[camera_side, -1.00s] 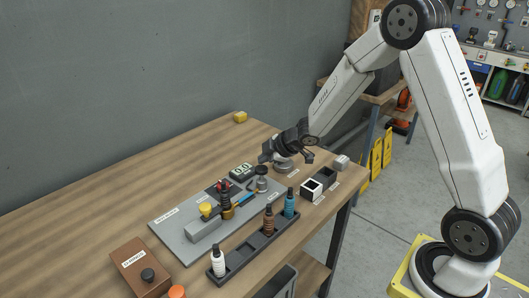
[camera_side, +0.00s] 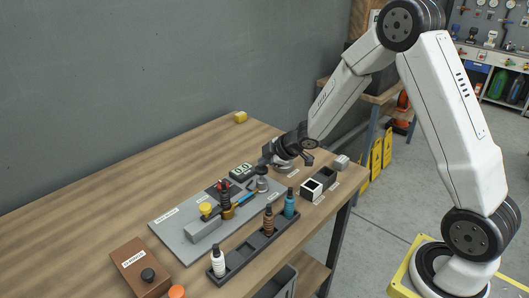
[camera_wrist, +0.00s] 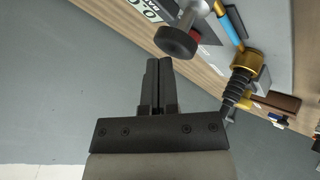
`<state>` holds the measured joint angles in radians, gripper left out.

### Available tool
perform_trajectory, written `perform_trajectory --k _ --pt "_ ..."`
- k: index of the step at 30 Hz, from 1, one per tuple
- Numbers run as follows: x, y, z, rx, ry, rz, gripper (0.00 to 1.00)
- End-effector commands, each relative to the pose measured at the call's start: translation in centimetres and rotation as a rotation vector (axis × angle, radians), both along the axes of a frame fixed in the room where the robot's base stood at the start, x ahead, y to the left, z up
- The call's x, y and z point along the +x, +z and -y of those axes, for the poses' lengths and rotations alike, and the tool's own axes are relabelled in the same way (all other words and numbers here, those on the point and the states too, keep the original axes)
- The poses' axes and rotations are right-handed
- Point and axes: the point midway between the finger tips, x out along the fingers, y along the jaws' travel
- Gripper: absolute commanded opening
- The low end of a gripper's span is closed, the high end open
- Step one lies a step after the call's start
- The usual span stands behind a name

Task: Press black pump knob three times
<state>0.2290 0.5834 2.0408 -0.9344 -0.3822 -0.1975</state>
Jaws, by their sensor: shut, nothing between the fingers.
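The black pump knob (camera_side: 261,170) is a round cap on a grey metal pump at the right end of the grey panel (camera_side: 185,243). It also shows in the wrist view (camera_wrist: 176,42), on a silver shaft, just beyond my fingertips. My gripper (camera_side: 266,157) is shut and empty, beside and slightly above the knob in the side view. In the wrist view my two fingers (camera_wrist: 158,66) are together, with their tips close to the knob's edge. I cannot tell whether they touch it.
A digital display (camera_side: 242,170), a blue-handled part (camera_side: 245,197), a brass fitting (camera_side: 227,211) and a yellow knob (camera_side: 206,208) are near the pump. A dark rack (camera_side: 256,241) with bottles stands in front. A brown box (camera_side: 137,265) is at left.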

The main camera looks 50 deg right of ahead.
Motion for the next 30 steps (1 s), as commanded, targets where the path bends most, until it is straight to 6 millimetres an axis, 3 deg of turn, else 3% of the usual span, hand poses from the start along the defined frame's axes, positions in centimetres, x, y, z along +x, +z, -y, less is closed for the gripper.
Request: perform_trajectory --k 30 --pt "0.00 -0.89 0.01 0.000 -0.001 -0.001 0.00"
